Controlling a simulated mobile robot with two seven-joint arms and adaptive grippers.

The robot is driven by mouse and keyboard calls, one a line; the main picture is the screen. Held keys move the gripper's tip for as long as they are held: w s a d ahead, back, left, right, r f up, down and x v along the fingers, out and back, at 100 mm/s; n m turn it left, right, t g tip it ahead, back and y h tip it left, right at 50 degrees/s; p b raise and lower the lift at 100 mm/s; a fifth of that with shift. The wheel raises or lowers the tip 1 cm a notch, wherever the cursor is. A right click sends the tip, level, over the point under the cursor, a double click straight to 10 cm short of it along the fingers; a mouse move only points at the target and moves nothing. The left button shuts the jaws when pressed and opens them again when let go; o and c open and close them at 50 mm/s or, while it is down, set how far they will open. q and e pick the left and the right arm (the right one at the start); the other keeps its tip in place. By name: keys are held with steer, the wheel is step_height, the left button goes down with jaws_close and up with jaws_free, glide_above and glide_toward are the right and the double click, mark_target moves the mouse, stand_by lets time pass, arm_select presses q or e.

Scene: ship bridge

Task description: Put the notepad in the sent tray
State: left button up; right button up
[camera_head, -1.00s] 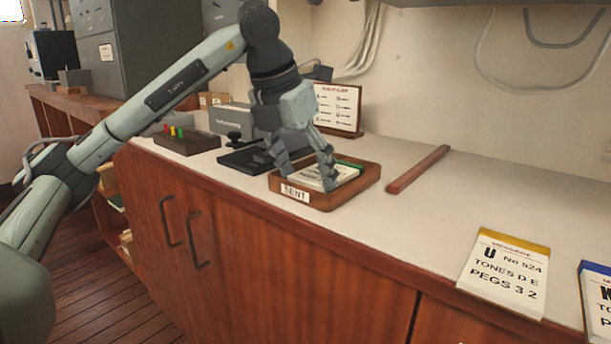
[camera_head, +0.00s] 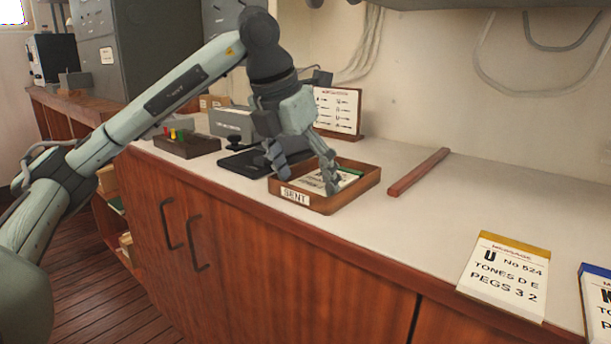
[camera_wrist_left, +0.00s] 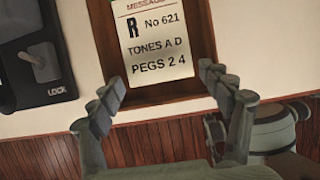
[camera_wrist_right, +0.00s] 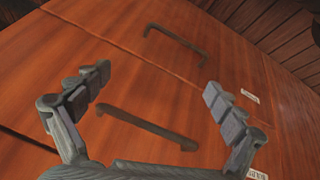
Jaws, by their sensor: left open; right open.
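A white notepad (camera_head: 308,181) with a green top edge lies in the wooden tray (camera_head: 352,193) labelled SENT. In the left wrist view the notepad (camera_wrist_left: 160,48) reads R No 621, TONES A D, PEGS 2 4, and lies inside the tray's brown rim (camera_wrist_left: 205,28). My left gripper (camera_head: 308,178) is open over the tray, partly hiding the pad in the head view. In the left wrist view its fingers (camera_wrist_left: 160,84) are spread apart with nothing between the tips. My right gripper (camera_wrist_right: 157,82) is open and empty, facing the wooden cabinet front; it is not in the head view.
A yellow-edged message pad (camera_head: 505,275) and a blue-edged one (camera_head: 597,300) lie at the right. A wooden strip (camera_head: 418,172) crosses the counter. Left of the tray are a black key device (camera_head: 240,162) and a peg box (camera_head: 187,145). A framed card (camera_head: 338,110) stands behind.

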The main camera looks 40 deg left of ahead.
arm_select(q)
steer(key=v, duration=0.5)
steer(key=shift+r+p, duration=0.35)
steer(key=shift+r, duration=0.1)
steer(key=shift+p+v, duration=1.1)
steer(key=shift+v, duration=1.9)
arm_select(e)
step_height(320, 180, down, 6)
steer(key=s+d+g, duration=0.1)
steer(key=d+g, duration=0.1)
steer(key=shift+s, duration=0.2)
arm_select(q)
steer(key=shift+s+f, duration=0.1)
steer(key=shift+s, duration=0.05)
arm_select(e)
steer(key=shift+d+f, duration=0.1)
